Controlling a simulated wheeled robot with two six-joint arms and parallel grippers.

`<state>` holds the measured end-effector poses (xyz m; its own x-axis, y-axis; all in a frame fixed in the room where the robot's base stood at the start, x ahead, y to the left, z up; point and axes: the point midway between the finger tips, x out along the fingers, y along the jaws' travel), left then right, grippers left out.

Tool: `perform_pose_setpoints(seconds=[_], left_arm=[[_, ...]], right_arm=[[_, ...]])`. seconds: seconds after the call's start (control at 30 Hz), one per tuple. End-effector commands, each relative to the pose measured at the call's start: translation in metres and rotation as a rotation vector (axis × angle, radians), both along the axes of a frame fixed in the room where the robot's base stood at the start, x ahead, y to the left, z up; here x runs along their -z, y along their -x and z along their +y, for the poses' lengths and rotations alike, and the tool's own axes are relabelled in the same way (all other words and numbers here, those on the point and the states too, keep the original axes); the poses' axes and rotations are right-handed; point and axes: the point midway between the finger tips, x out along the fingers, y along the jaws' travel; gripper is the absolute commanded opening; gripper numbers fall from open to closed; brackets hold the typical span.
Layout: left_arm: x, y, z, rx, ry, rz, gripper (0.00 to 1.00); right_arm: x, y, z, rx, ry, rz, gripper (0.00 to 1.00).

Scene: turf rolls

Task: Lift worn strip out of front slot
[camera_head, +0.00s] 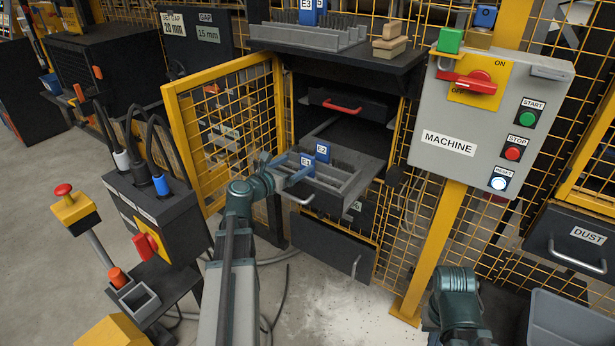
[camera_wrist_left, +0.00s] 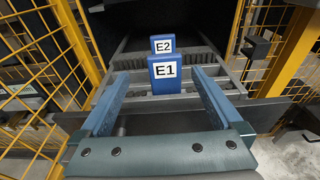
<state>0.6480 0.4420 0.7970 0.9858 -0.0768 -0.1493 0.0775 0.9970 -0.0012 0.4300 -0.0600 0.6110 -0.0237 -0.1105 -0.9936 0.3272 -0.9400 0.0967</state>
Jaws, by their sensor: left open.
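The front strip has a blue tab marked E1 (camera_head: 307,163) and sits in the front slot of the pulled-out grey tray (camera_head: 347,193). The E1 tab also shows in the left wrist view (camera_wrist_left: 165,72). A second blue tab marked E2 (camera_head: 322,151) stands just behind it; it also shows in the left wrist view (camera_wrist_left: 162,44). My left gripper (camera_head: 289,170) is open at the front of the tray. In the left wrist view its two blue fingers (camera_wrist_left: 164,84) lie left and right of the E1 tab, with gaps. My right gripper is out of view.
An open yellow mesh door (camera_head: 222,135) stands left of the tray. The grey machine box (camera_head: 483,125) with a red switch is on the right. A shelf (camera_head: 338,60) above holds a rack with an E3 tab (camera_head: 308,5). Open floor lies below.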

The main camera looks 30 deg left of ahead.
Motion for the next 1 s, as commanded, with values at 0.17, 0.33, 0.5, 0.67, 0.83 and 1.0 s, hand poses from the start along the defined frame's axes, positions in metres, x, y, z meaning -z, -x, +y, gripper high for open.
perform_pose_setpoints(seconds=[0.17,0.33,0.5,0.67,0.83,1.0], left_arm=[[0.002,-0.011,-0.001,0.001,-0.001,0.0,1.0],[0.002,-0.012,-0.002,0.001,-0.001,0.0,1.0],[0.003,-0.026,-0.005,0.002,-0.002,0.0,1.0],[0.007,-0.05,-0.01,0.002,-0.002,0.001,1.0],[0.008,-0.063,-0.012,0.001,-0.001,0.001,1.0],[0.008,-0.062,-0.012,0.0,-0.001,0.001,1.0]], right_arm=[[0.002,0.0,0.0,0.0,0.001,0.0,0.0],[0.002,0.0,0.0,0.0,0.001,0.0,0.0],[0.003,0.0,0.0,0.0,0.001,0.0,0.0],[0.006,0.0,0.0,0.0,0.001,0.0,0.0],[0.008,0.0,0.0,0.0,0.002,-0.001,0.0],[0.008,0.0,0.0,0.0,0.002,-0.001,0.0]])
